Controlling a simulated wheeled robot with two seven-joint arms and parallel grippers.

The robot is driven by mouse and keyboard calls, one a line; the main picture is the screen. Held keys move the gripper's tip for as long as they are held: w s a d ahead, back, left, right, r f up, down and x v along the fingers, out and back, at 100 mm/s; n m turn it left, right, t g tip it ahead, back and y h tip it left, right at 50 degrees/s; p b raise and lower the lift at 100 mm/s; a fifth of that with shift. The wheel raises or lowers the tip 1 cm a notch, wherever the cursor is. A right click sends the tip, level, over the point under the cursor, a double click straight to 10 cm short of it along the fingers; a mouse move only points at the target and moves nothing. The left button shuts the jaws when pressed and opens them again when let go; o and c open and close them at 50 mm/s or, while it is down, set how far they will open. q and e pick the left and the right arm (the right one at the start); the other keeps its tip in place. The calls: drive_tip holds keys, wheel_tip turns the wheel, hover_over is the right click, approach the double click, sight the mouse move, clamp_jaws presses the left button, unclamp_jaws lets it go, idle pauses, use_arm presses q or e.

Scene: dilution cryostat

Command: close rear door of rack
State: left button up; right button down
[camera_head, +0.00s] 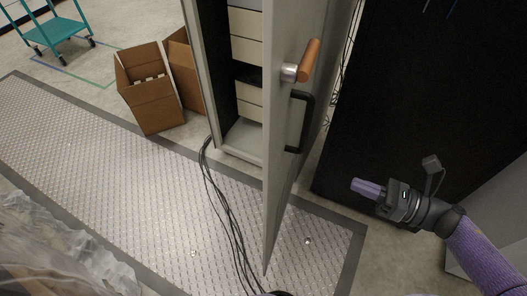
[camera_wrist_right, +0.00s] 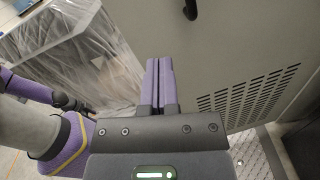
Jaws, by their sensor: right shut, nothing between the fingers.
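The rack (camera_head: 252,142) stands at the top centre of the head view, its inside with pale drawer-like units exposed. Its grey rear door (camera_head: 284,130) stands open, swung out toward me and seen nearly edge-on. The door carries an orange-tipped knob (camera_head: 309,60) and a black pull handle (camera_head: 303,120), both on its right-hand face. My right gripper (camera_head: 354,184) is shut and empty, to the right of the door and apart from it. In the wrist view its shut fingers (camera_wrist_right: 158,62) point toward a grey panel (camera_wrist_right: 235,60) with vent slots. I cannot make out my left gripper.
Black cables (camera_head: 222,205) run over the metal floor plate (camera_head: 110,165) left of the door. Open cardboard boxes (camera_head: 150,95) stand left of the rack. A large black panel (camera_head: 430,90) rises on the right. Clear plastic sheeting (camera_head: 50,245) covers something at lower left.

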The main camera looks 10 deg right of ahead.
wheel_tip(320, 180, up, 2)
drive_tip(key=a+n+g+y, duration=0.1)
drive_tip(key=a+n+g, duration=0.1)
drive_tip(key=n, duration=0.2)
drive_tip(key=p, duration=0.1)
approach(275, 165)
drive_tip(key=shift+y, duration=0.3)
drive_tip(key=x, duration=0.3)
drive_tip(key=p+x, duration=0.1)
drive_tip(key=x, duration=0.2)
drive_tip(key=shift+w+a+f, duration=0.15)
drive_tip(key=shift+w+f, duration=0.05)
drive_tip(key=shift+w, duration=0.05)
use_arm(q)
drive_tip(key=shift+w+a+r+p, duration=0.15)
drive_tip(key=shift+r+p, duration=0.15)
drive_tip(key=shift+r, duration=1.2)
use_arm(e)
drive_tip(key=shift+w+a, duration=0.2)
drive_tip(key=shift+a, duration=0.2)
